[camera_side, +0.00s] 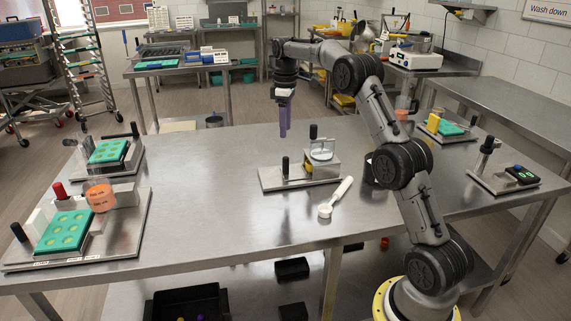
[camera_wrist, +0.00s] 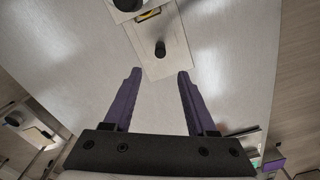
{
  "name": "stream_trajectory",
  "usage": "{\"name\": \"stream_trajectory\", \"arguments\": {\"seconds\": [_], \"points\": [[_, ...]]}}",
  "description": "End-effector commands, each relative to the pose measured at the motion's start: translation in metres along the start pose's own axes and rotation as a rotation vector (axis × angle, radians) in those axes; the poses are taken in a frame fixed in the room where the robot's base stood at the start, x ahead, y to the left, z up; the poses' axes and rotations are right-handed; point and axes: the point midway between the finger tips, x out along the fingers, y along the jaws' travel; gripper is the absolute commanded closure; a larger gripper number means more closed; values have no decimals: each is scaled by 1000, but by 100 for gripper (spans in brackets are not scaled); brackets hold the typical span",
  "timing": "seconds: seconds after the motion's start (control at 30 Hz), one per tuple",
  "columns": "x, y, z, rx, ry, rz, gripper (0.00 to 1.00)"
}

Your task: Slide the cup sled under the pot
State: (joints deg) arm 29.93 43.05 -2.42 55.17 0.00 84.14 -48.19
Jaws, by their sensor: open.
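My gripper (camera_side: 285,122) has two purple fingers pointing down. It is apart and empty above the table, behind the middle fixture. The wrist view shows my gripper (camera_wrist: 159,73) open, with an upright black knob (camera_wrist: 160,48) just beyond its fingertips. This knob (camera_side: 285,166) stands on the left part of the fixture's metal base plate (camera_side: 272,180). It looks like the cup sled's handle, but I cannot make out the sled or a cup clearly. To its right, a round pot-like vessel with a pale top (camera_side: 321,152) sits on a raised block, with a black handle (camera_side: 313,131) behind it.
A small black-topped device (camera_side: 522,174) is at right. The table's middle left is clear.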

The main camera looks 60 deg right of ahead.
Motion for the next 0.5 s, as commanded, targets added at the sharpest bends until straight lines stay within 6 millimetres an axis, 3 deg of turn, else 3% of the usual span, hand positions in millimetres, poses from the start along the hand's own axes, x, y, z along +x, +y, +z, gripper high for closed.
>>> {"name": "stream_trajectory", "arguments": {"seconds": [0.17, 0.5], "points": [[15, -1, 1, 1, -3, -3, 43], [80, -1, 1, 3, -4, -5, 43]]}}
